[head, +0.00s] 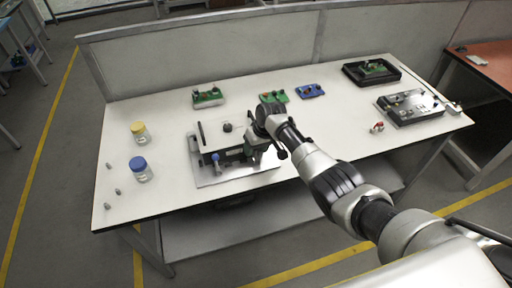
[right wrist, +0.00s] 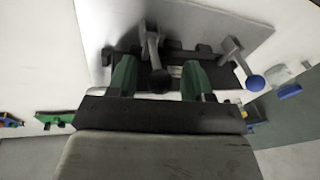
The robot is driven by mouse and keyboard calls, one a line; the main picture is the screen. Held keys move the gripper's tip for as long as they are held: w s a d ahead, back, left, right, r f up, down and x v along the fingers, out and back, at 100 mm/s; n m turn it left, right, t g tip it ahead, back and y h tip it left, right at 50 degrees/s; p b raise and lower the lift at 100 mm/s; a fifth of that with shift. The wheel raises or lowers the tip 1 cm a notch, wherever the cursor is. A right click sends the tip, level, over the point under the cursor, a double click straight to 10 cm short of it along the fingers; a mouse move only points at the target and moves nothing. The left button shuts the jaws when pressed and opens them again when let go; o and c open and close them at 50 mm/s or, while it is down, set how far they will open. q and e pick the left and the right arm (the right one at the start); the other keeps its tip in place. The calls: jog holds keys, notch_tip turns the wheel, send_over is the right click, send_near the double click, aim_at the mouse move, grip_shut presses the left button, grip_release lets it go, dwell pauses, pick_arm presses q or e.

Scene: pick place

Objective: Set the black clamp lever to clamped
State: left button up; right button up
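The clamp fixture (head: 205,140) sits on a grey metal plate (head: 212,180) on the white table in the head view. Its blue-knobbed lever (head: 216,158) is at the fixture's left front and also shows in the right wrist view (right wrist: 255,83). The black clamp lever (right wrist: 153,50), a grey arm with a black ball knob (right wrist: 160,81), shows in the right wrist view. My right gripper (right wrist: 160,82) is open, its green fingers on either side of the black knob with a gap on each side. In the head view the right gripper (head: 258,151) covers the fixture's right part. My left gripper is not in view.
A yellow-lidded jar (head: 139,134) and a blue-lidded jar (head: 141,170) stand left of the fixture. Green boards (head: 208,97) and a blue board (head: 310,91) lie behind. A black tray (head: 371,70) and a grey device (head: 411,108) are at the right.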

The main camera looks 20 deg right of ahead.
jog(key=shift+r, duration=0.1)
jog(key=v, duration=1)
jog(key=shift+r, duration=0.3)
jog(key=shift+s+f, duration=0.1)
jog(key=shift+s, duration=0.05)
